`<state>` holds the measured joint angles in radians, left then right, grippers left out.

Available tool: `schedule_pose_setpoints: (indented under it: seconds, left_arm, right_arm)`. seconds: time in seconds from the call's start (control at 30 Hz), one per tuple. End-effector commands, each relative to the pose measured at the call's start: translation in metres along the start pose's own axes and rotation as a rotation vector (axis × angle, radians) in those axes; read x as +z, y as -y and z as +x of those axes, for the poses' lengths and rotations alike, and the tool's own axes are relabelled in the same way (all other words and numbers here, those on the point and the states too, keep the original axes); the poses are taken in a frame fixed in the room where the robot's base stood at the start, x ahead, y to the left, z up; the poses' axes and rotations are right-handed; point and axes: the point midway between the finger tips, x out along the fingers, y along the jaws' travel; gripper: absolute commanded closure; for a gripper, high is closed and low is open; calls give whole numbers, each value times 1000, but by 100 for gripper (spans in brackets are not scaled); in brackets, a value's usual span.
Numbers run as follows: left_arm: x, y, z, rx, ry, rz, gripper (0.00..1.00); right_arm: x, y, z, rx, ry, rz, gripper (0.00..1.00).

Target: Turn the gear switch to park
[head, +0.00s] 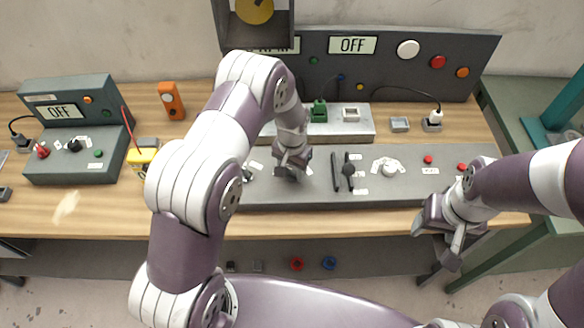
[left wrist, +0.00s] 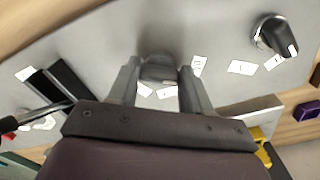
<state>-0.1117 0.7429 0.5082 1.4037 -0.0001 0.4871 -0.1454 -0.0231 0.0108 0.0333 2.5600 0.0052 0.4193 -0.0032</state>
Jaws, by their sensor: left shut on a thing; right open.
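My left gripper (head: 290,168) is low over the left part of the grey control panel (head: 450,185). In the left wrist view its two fingers (left wrist: 159,70) are shut on a grey knob (left wrist: 158,67), one finger on each side. White labels (left wrist: 167,92) lie around this knob, too small to read, so I cannot tell which position it points to. In the head view the gripper hides the knob. My right gripper (head: 442,243) is open and empty in front of the panel's right end.
A black-and-grey knob (left wrist: 275,36) with labels sits beside the held one. A yellow multimeter (head: 141,158) stands left of the panel.

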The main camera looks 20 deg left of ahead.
Motion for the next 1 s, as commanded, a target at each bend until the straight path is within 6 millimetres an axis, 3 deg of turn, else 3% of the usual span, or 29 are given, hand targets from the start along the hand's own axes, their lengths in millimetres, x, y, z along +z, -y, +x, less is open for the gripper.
schedule_pose_setpoints:
  seconds: [0.27,1.0]
  left_arm:
    - [-1,1,1,0,-1,124,82]
    - [-2,3,0,-1,-2,781,82]
  right_arm:
    - [1,0,7,0,0,0,39]
    - [3,0,29,0,0,0,39]
